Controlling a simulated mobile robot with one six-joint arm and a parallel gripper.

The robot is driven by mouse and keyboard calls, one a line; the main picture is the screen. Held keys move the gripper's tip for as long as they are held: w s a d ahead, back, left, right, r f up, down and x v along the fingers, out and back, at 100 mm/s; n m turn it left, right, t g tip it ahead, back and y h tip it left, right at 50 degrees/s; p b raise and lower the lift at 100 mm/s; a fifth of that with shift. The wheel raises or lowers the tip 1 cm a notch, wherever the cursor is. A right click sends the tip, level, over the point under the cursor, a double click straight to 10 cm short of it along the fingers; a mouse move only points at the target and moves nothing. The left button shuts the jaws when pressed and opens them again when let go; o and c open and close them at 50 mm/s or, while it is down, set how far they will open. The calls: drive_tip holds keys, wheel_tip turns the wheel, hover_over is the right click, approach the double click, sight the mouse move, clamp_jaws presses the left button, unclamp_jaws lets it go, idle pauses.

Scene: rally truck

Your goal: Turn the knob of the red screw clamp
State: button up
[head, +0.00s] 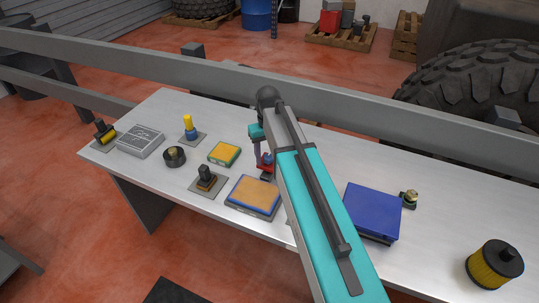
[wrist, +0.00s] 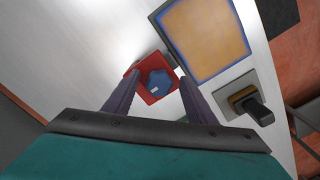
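The red screw clamp (wrist: 139,87) shows in the wrist view as a red block with a blue faceted knob (wrist: 160,82) on top. My gripper (wrist: 160,77) is over it, with one finger to each side of the knob and a visible gap on both sides. The fingers are open and hold nothing; their height above the knob is hard to tell. In the head view my gripper (head: 260,156) points down at the bench, and only a bit of the red clamp (head: 268,160) shows, with my arm hiding the rest.
An orange pad with a blue rim (head: 253,195) lies close beside the clamp; it also shows in the wrist view (wrist: 205,38). A black-handled switch (head: 206,176) stands left of it. A blue box (head: 372,212) is to the right. A grey rail (head: 330,98) runs behind the bench.

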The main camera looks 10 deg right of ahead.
drive_tip(key=shift+r, duration=0.2)
drive_tip(key=shift+w+r+p, duration=0.1)
drive_tip(key=shift+r+p, duration=0.75)
drive_tip(key=shift+r, duration=0.3)
wheel_tip(320, 180, up, 11)
drive_tip(key=p, duration=0.6)
drive_tip(key=shift+r, duration=0.15)
idle(0.5)
